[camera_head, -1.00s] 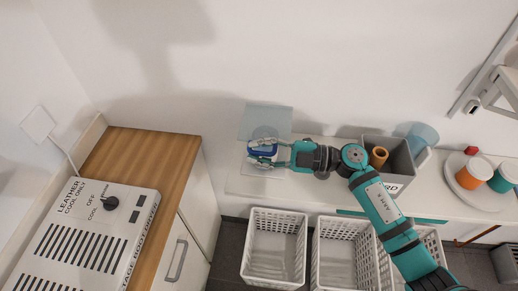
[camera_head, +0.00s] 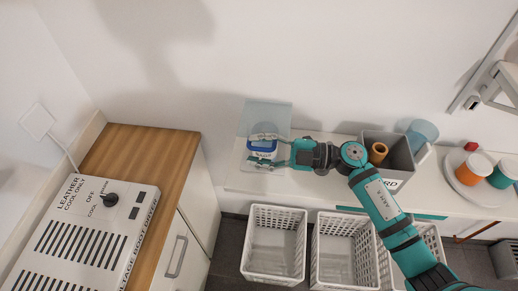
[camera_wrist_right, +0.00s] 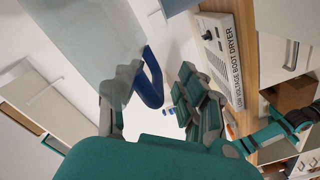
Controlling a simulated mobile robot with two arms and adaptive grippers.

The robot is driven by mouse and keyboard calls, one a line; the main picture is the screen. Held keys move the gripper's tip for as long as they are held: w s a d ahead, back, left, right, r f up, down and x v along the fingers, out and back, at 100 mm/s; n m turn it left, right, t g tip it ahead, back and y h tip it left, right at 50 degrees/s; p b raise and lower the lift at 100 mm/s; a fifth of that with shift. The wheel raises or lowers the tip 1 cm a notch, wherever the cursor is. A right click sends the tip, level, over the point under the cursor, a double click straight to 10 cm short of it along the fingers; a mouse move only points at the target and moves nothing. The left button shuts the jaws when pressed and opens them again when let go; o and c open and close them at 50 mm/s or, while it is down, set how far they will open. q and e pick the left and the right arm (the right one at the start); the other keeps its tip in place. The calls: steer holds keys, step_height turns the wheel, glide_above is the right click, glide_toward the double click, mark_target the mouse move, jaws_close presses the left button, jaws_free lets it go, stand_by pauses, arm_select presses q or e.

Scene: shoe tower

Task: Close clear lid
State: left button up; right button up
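In the right wrist view the lid (camera_wrist_right: 85,40) fills the upper left, tilted, beside a blue curved part (camera_wrist_right: 150,85). My right gripper (camera_head: 256,149) is at the lid's lower part; its two fingers are apart. The right wrist view also shows the gap between its fingers (camera_wrist_right: 152,108), with the lid close to the left finger. Whether it touches is unclear. My left arm shows small at the right wrist view's right edge.
A grey box (camera_head: 400,157) with an orange-brown roll stands to the right on the white shelf (camera_head: 325,187), near a round tray (camera_head: 463,191) with cups. White baskets (camera_head: 273,277) stand below. A boot dryer (camera_head: 90,235) sits on the wooden counter (camera_head: 150,150) at left.

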step_height(320, 180, up, 10)
steer(key=shift+f, duration=0.1)
stand_by(0.4)
